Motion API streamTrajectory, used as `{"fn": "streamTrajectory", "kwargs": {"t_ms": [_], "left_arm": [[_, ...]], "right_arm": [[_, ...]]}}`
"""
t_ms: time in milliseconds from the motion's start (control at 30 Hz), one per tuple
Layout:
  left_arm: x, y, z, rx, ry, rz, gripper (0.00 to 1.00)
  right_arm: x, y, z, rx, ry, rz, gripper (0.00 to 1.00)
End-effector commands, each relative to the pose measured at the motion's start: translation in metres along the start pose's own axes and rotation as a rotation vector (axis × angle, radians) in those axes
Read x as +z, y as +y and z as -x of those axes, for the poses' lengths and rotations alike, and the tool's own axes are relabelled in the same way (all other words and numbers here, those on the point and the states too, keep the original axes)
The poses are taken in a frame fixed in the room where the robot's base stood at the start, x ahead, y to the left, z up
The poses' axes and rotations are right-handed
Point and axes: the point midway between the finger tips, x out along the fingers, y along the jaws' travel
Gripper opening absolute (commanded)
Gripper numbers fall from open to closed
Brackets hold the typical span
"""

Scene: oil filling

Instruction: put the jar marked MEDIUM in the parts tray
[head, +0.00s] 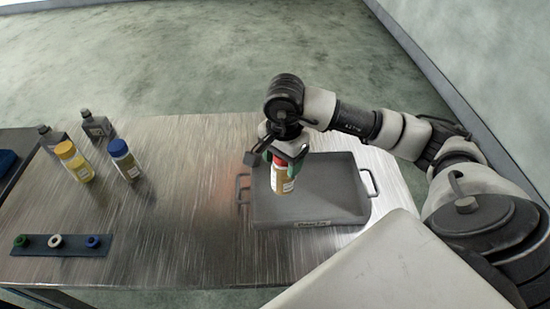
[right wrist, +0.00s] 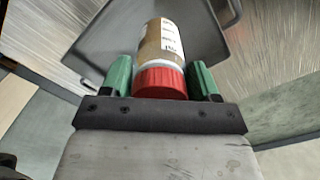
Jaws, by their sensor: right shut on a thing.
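A jar with a red lid, amber contents and a white label (head: 283,178) is in my right gripper (head: 288,157). The gripper is shut on it around the lid, with the jar hanging upright over the left part of the grey parts tray (head: 335,190). In the right wrist view, the jar (right wrist: 161,48) shows between the green fingers (right wrist: 160,80), with the tray behind it. The label's print is too small to read. I cannot tell whether the jar's base touches the tray floor. My left gripper is not in view.
A yellow-lidded jar (head: 74,162) and a blue-lidded jar (head: 124,160) stand at the left of the metal table (head: 180,230). Two dark bottles (head: 97,125) stand behind them. A dark strip (head: 30,246) with green, white and blue rings lies at the front left.

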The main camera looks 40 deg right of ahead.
Motion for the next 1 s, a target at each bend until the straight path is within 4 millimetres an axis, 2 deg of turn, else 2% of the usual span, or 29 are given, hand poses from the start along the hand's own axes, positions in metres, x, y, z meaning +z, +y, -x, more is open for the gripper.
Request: {"fn": "streamTrajectory", "kwargs": {"t_ms": [100, 267, 367, 633, 1000], "left_arm": [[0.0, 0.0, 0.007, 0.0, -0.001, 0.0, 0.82], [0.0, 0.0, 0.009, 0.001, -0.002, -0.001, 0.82], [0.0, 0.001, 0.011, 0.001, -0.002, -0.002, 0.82], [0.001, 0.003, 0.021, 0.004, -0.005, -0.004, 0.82], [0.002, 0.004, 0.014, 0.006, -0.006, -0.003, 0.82]], "right_arm": [[-0.002, -0.023, -0.011, 0.0, -0.002, -0.001, 0.19], [-0.004, -0.037, -0.021, 0.0, 0.0, 0.001, 0.19], [-0.004, -0.038, -0.026, 0.002, 0.0, 0.001, 0.19], [-0.004, -0.037, -0.061, 0.002, -0.001, 0.001, 0.19], [-0.004, -0.038, -0.067, -0.001, 0.001, 0.002, 0.19]]}}
